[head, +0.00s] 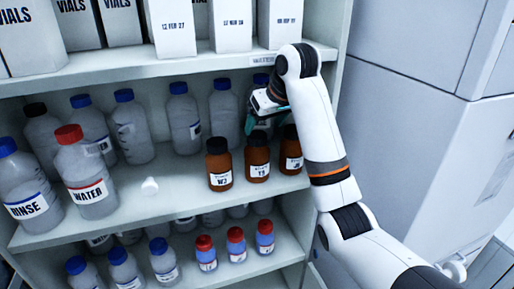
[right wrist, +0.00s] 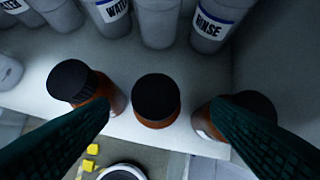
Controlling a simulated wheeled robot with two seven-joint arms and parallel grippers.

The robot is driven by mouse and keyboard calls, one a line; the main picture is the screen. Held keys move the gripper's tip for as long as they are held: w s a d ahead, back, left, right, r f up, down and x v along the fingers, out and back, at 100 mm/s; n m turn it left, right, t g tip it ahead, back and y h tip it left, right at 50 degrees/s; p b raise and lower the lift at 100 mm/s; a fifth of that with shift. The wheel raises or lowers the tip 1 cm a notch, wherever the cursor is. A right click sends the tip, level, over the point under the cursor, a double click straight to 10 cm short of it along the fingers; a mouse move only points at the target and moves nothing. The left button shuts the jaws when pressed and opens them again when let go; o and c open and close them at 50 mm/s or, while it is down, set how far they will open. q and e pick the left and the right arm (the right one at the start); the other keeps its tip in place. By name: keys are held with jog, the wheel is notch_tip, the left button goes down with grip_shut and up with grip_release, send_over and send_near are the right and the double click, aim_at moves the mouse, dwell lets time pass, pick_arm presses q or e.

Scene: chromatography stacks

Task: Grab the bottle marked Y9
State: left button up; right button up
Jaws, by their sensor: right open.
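Three amber bottles with black caps stand in a row at the front of the middle shelf. The middle one (head: 257,160) has a label that appears to read Y9; its cap shows in the right wrist view (right wrist: 156,97). My right gripper (head: 262,122) is open above and just behind the middle bottle. In the right wrist view its dark green fingers (right wrist: 160,130) are spread either side of that bottle, nothing between them gripped. My left gripper is not in view.
Clear bottles with blue caps (head: 183,118) stand behind the amber row, and a red-capped WATER bottle (head: 84,175) stands at left. White boxes (head: 230,25) fill the shelf above. Small red-capped bottles (head: 236,247) stand below. The cabinet's side wall (head: 325,60) is close on the right.

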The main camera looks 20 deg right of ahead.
aim_at(258, 135)
jog(key=shift+w, duration=0.35)
jog(key=shift+w+f+p, duration=0.1)
jog(key=shift+f+p, duration=0.2)
jog(key=shift+p, duration=0.1)
jog(key=a+f+p, duration=0.1)
jog(key=p, duration=0.1)
jog(key=shift+f+p, duration=0.3)
jog(key=p+x, duration=0.1)
jog(key=x, duration=0.2)
jog(key=shift+w, duration=0.1)
jog(key=shift+w+d+f, duration=0.1)
jog(key=shift+w+f, duration=0.25)
jog(key=shift+f, duration=0.15)
jog(key=shift+r, duration=0.1)
jog(key=shift+s, duration=0.1)
jog(key=c, duration=0.3)
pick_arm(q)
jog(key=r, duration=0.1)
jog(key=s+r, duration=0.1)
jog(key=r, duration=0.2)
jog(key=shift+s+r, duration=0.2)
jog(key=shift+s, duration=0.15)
pick_arm(e)
grip_shut()
